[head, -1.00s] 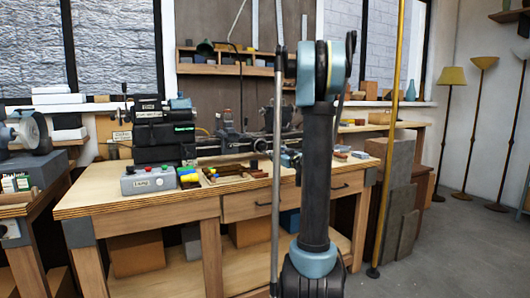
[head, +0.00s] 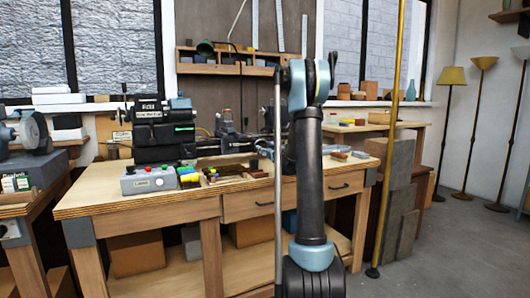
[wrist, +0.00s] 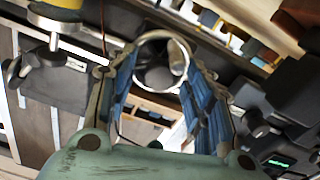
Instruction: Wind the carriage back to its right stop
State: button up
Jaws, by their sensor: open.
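The lathe (head: 165,135) stands on the wooden bench, its dark headstock at the left and its bed running right. My arm covers the right part of the bed in the head view. A small upright metal part (head: 227,123) shows above the bed; I cannot tell whether it belongs to the carriage. The carriage and its right stop cannot be made out. My gripper (wrist: 160,80) is open in the wrist view, its blue-padded fingers apart. A pale round ring (wrist: 163,48) shows between and beyond the fingertips; I cannot tell whether they touch it. The gripper is hidden in the head view.
A grey control box (head: 148,180) and colored blocks (head: 190,177) sit at the bench's front left. A wooden tray (head: 237,172) lies right of them. A yellow pole (head: 388,150) stands right of my arm. Grey slabs (head: 397,175) lean behind it.

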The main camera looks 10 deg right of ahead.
jog(key=c, duration=1)
jog(key=shift+c, duration=0.2)
jog(key=shift+m, duration=0.3)
